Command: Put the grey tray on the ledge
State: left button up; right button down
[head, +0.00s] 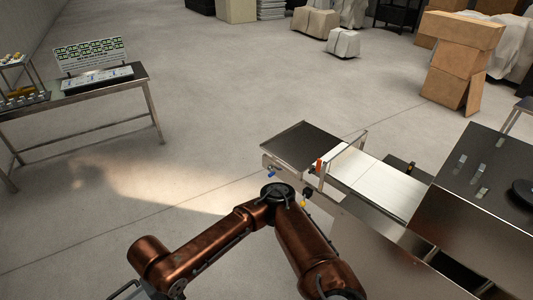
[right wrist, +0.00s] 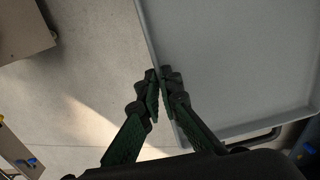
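The grey tray (right wrist: 235,60) fills the upper right of the right wrist view, a wide flat pan with a raised rim. My right gripper (right wrist: 162,74) has its fingertips close together on the tray's left rim, one finger outside and one inside, and looks shut on it. The tray and both gripper fingers are outside the head view. A bronze arm of mine is bent across the bottom of the head view. I cannot tell for certain which surface is the ledge; a flat dark plate (head: 303,141) sticks out at the machine's left end.
The dough machine has a pale belt (head: 375,182) and a steel body (head: 480,195) at right. A steel table (head: 100,84) stands at left. Cardboard boxes (head: 457,62) are stacked at the back right. The floor between is clear. A dark bar (right wrist: 255,139) runs below the tray's near edge.

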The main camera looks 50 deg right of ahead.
aim_at(306, 145)
jog(key=z, duration=0.85)
jog(key=i, duration=1.6)
jog(key=z, duration=0.85)
jog(key=i, duration=1.8)
jog(key=z, duration=0.05)
